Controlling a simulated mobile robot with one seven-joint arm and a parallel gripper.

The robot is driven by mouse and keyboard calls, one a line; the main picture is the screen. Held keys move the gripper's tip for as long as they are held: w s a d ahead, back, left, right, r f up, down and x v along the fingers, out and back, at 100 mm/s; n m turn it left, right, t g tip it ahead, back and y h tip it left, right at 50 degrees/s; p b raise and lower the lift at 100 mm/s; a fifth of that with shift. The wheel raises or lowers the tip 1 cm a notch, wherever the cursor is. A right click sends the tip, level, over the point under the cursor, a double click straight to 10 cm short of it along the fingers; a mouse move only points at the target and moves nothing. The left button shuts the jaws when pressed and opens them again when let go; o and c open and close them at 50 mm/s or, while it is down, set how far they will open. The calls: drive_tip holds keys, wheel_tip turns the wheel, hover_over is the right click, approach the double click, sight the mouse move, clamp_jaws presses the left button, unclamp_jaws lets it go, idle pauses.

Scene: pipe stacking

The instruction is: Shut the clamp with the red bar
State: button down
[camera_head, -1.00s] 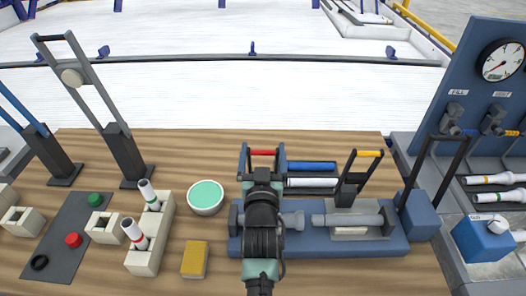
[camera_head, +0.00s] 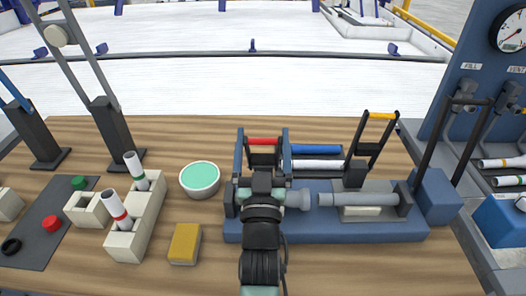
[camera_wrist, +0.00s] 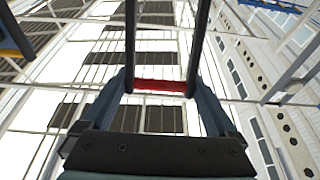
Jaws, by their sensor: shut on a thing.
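The red bar (camera_head: 264,141) is the crosspiece of a handle with two dark arms, standing over the left end of the blue bench fixture (camera_head: 330,237). It also shows in the wrist view (camera_wrist: 160,86). My gripper (camera_head: 263,150) has its two blue-grey fingers at the bar's two ends, shut on it. The same gripper shows in the wrist view (camera_wrist: 160,95) with the bar across between the fingers. The handle stands raised. My wrist hides the clamp's base and part of a grey pipe (camera_head: 298,198). A second clamp handle with a yellow bar (camera_head: 383,115) stands upright to the right.
A blue pipe (camera_head: 315,149) and a white pipe (camera_head: 317,165) lie just behind the fixture. Left are a green-topped bowl (camera_head: 200,177), a yellow block (camera_head: 185,244) and a cream rack (camera_head: 139,225) holding pipes. A gauge panel (camera_head: 490,70) stands at the right.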

drive_tip(key=s+f+t+b, duration=0.4)
drive_tip(key=s+f+b, duration=0.3)
drive_tip(key=b, duration=1.1)
drive_tip(key=shift+s+f+t, duration=0.3)
drive_tip(key=shift+s+f, duration=0.1)
drive_tip(key=shift+f, duration=0.9)
unclamp_jaws()
drive_tip(key=shift+s, duration=0.1)
drive_tip(key=s+p, duration=0.1)
drive_tip(key=s, duration=1.1)
drive_tip(key=shift+s+f, duration=0.35)
drive_tip(key=shift+s, duration=0.05)
